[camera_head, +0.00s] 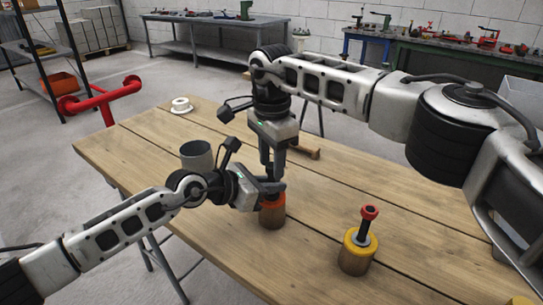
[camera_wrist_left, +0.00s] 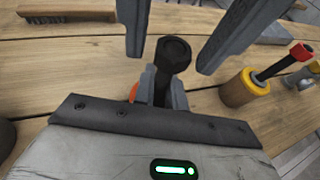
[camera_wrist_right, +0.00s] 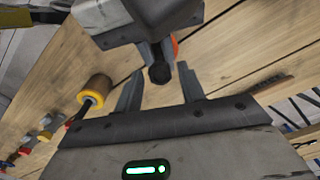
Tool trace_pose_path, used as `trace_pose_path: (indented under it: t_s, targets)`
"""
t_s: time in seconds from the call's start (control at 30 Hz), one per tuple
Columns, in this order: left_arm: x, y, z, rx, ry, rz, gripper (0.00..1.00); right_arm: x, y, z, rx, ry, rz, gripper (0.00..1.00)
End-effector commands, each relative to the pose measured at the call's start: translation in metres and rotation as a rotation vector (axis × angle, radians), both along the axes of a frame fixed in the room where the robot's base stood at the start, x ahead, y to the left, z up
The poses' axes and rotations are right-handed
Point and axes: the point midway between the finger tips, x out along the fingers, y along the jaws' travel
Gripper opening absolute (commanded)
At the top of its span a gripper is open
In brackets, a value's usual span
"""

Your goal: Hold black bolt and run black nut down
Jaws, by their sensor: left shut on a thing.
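A black bolt (camera_wrist_left: 170,82) stands upright with a black hex piece (camera_wrist_left: 174,52) at its top; I cannot tell whether this is the nut or a head. In the head view, an orange-topped wooden block (camera_head: 272,213) is beneath my grippers. My left gripper (camera_head: 270,187) is shut on the bolt's shaft, below the hex piece. My right gripper (camera_wrist_right: 160,88) points down from above. Its fingers are open on either side of the hex piece, apart from it. In the head view the grippers hide the bolt.
A yellow-topped wooden block (camera_head: 357,254) holds a red-topped black bolt (camera_head: 367,222) to the right. A grey cup (camera_head: 197,156), a white roll (camera_head: 181,105) and a wooden-handled brush (camera_head: 306,152) lie on the wooden table (camera_head: 135,150).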

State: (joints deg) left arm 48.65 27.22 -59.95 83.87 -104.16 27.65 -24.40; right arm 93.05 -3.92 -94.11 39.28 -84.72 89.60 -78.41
Motion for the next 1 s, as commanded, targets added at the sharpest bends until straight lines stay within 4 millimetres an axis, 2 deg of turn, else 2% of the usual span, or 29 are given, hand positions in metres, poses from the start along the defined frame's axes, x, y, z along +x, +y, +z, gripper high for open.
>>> trace_pose_path:
  t_s: [0.03, 0.1, 0.13, 0.27, 0.37, 0.73, 0.83, 1.0]
  targets:
    - [0.0, 0.0, 0.0001, 0.0, 0.0, 0.0, 0.0, 0.0001, -0.0001, 0.0002, 0.0, 0.0, 0.0, 0.24]
    - [0.0, 0.0, 0.0001, 0.0, 0.0, 0.0, 0.0, 0.0, 0.0, 0.0003, 0.0, 0.0, 0.0, 0.05]
    - [0.0, 0.0, 0.0001, 0.0, 0.0, 0.0, 0.0, 0.0, 0.0, 0.0003, 0.0, 0.0, 0.0, 0.0]
    - [0.0, 0.0, 0.0001, 0.0, 0.0, 0.0, 0.0, 0.0, 0.0, 0.0005, 0.0, 0.0, -0.01, 0.0]
    - [0.0001, 0.0, 0.0001, 0.0, 0.0, 0.0, 0.0, -0.0001, 0.0001, 0.0005, 0.0, 0.0, -0.102, 0.0]
    - [0.0001, 0.0001, 0.0001, 0.0, 0.0, 0.0, 0.0, 0.0001, 0.0003, 0.0001, 0.001, 0.001, -0.944, 0.0]
    - [0.0001, 0.0001, 0.0001, 0.0, 0.0, 0.0, 0.0, 0.0001, 0.0003, 0.0, 0.001, 0.001, -1.083, 0.0]
    - [0.0001, 0.0001, 0.0001, 0.0, 0.0, 0.0, 0.0, 0.0001, 0.0003, 0.0, 0.001, 0.001, -1.164, 0.0]
